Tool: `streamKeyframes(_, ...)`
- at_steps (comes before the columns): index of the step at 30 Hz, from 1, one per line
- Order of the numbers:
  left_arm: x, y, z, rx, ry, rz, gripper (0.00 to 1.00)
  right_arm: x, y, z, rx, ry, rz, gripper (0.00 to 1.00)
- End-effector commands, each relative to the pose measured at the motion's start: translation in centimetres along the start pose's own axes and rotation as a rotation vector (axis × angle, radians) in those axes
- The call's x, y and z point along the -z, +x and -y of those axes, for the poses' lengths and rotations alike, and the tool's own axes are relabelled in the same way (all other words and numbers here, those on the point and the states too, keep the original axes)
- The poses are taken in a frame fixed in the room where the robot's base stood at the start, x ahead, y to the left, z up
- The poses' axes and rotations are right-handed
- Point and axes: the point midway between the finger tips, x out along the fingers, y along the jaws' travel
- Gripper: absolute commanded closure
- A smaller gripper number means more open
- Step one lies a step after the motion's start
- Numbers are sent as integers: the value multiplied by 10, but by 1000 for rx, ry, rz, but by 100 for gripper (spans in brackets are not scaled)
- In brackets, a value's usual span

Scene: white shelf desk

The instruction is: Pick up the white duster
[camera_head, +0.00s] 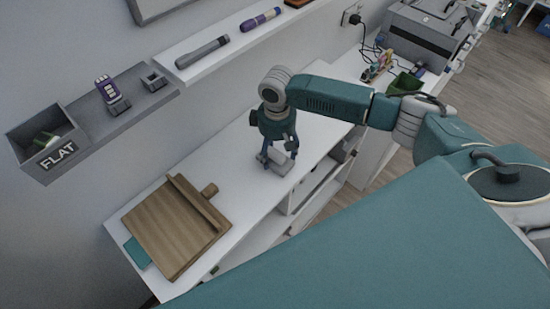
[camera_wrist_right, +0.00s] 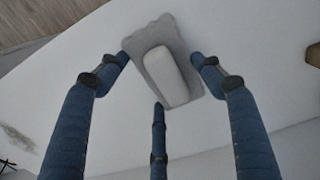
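The white duster (camera_wrist_right: 168,70) is a pale block with a rounded white grip on a flat grey base. In the head view the duster (camera_head: 279,164) lies on the white desk under my right gripper (camera_head: 277,150). My right gripper points down over it. In the right wrist view the gripper's blue fingers (camera_wrist_right: 160,60) are spread around the duster, one on each side and a third near its lower end. Small gaps seem to show beside the side fingertips. Exact contact is hard to tell. My left gripper is not in view.
A wooden board (camera_head: 175,235) with a raised bar lies on the desk at left. A wall shelf (camera_head: 215,60) holds a dark cylinder and a purple one. A grey bin labelled FLAT (camera_head: 52,150) hangs at far left. A printer (camera_head: 425,35) stands at upper right.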

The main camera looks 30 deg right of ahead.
Motion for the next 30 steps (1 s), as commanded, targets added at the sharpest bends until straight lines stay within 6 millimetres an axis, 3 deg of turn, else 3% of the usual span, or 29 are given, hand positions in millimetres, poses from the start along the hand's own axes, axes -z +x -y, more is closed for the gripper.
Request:
streamKeyframes(3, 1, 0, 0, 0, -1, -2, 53, 0, 0, 0, 1, 0, 0, 60)
streamKeyframes(17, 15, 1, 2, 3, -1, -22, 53, 0, -7, 0, 0, 1, -1, 61)
streamKeyframes(23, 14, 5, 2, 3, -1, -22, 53, 1, -34, 0, 0, 0, -4, 61)
streamKeyframes(30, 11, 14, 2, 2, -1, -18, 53, 2, -96, 0, -1, 0, -6, 61)
